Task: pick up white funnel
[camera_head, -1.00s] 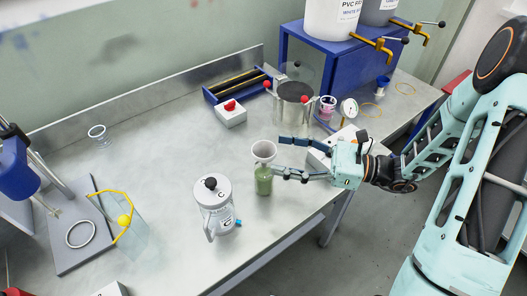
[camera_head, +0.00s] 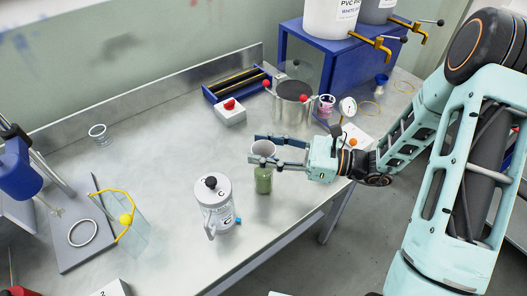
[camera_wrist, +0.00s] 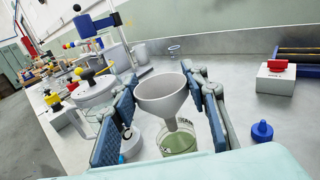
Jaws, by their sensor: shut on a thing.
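The white funnel (camera_wrist: 163,95) is between the two fingers of my gripper (camera_wrist: 160,110), which is shut on its cone. In the head view the funnel (camera_head: 263,148) is upright over the green-filled bottle (camera_head: 263,180), with my gripper (camera_head: 262,150) reaching it from the right. In the wrist view the funnel's spout points down over the mouth of the glass container with green contents (camera_wrist: 178,140). I cannot tell whether the spout is still inside the mouth.
A lidded jug marked C (camera_head: 214,205) stands close to the left of the bottle. The table's middle left is clear.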

